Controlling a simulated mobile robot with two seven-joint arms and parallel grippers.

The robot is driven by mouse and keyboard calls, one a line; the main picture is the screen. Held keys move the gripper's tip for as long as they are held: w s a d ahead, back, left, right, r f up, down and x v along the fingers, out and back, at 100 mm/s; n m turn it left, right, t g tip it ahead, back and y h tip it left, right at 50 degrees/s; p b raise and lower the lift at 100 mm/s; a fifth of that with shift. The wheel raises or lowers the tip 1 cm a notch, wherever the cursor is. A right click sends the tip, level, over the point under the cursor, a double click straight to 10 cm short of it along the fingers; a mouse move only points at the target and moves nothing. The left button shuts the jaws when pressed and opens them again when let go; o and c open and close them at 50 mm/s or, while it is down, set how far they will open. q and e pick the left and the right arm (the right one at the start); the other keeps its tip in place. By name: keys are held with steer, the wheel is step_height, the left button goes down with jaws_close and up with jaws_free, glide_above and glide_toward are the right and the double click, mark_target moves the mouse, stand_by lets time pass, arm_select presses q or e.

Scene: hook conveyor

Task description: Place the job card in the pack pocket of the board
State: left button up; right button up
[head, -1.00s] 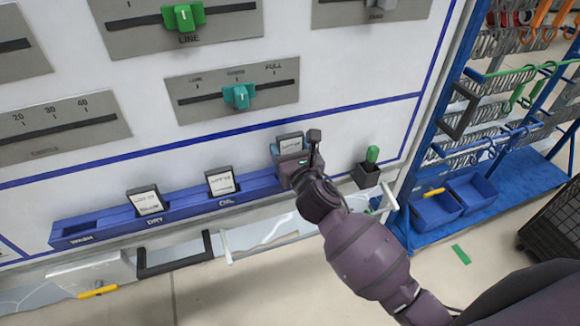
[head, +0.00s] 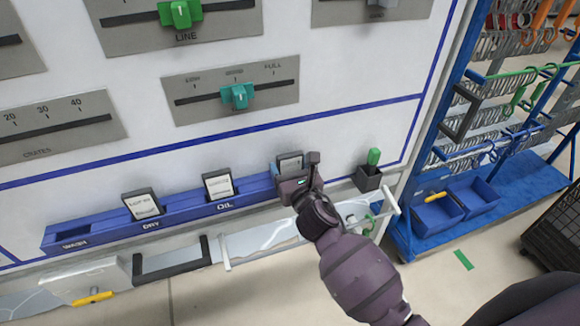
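The job card (head: 290,162) is a pale card in a dark frame, upright at the right end of the blue pocket rail (head: 182,219) on the board. My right gripper (head: 299,173) is at this card, in front of its lower part, and appears shut on it. The gripper hides the card's lower edge, the pocket there and any label, so I cannot tell how deep the card sits. The pockets further left read WASH, DRY and OIL. My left gripper is not in view.
Similar cards stand in the DRY pocket (head: 142,205) and the OIL pocket (head: 217,186); WASH looks empty. A dark holder (head: 368,179) with a green item is just right of my gripper. Handles stick out below the rail. A blue rack (head: 413,245) with bins stands at right.

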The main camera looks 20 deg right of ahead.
steer(key=o, duration=0.3)
steer(key=shift+r, duration=0.1)
steer(key=shift+s+r, duration=0.1)
steer(key=s, duration=1.1)
steer(key=shift+s+d, duration=0.2)
steer(key=shift+s, duration=0.2)
